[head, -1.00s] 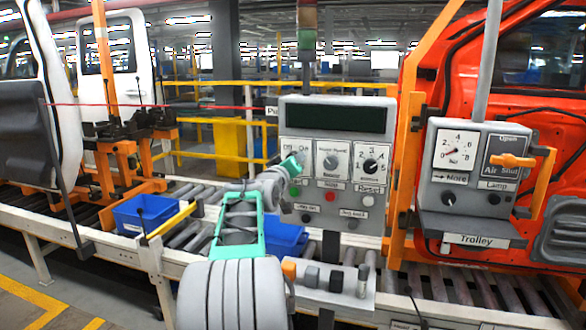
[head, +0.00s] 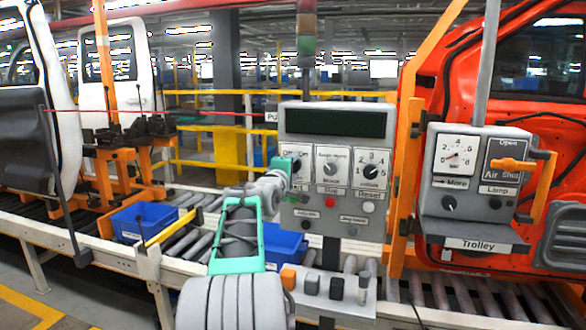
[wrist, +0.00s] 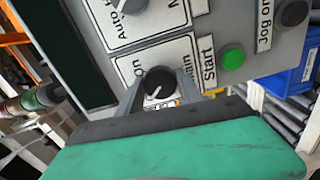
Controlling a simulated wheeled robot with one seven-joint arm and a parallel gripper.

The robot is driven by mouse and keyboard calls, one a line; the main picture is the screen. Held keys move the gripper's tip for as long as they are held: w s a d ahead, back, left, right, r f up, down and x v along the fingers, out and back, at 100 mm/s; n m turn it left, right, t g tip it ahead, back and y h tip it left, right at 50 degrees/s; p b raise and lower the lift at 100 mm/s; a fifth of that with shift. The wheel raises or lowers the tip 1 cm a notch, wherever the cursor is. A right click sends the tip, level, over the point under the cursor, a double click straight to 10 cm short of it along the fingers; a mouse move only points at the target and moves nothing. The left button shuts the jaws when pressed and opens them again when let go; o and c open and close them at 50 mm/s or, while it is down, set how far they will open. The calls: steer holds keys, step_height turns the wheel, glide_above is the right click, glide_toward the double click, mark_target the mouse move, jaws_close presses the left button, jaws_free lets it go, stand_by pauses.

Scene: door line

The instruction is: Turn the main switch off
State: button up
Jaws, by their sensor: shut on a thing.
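The main switch is a round black knob (wrist: 158,82) with a white pointer mark, on a white plate labelled "On" and "Main" in the wrist view. The mark points to the lower left there; an "Off" label is not readable in that view. My gripper (wrist: 157,92) has one grey finger on each side of the knob and is shut on it. In the head view my gripper (head: 294,164) is at the upper left dial of the grey control panel (head: 318,212), and its fingers and teal body cover much of that switch.
A green Start button (wrist: 232,58) is close beside the switch. Two other dials (head: 331,168) (head: 371,171) sit to its right. A trolley box (head: 470,180) stands further right before a red door. A blue bin (head: 285,245) is behind my arm.

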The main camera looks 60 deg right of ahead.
steer(key=shift+f+n, duration=0.2)
steer(key=shift+n, duration=0.3)
steer(key=o, duration=1.4)
steer(key=shift+r, duration=0.15)
steer(key=shift+a, duration=0.1)
steer(key=a, duration=0.2)
steer(key=a+b, duration=0.1)
steer(key=a, duration=0.2)
steer(key=s+a+b, duration=0.1)
steer(key=a, duration=0.1)
steer(key=shift+s+a, duration=0.1)
steer(key=shift+a, duration=0.2)
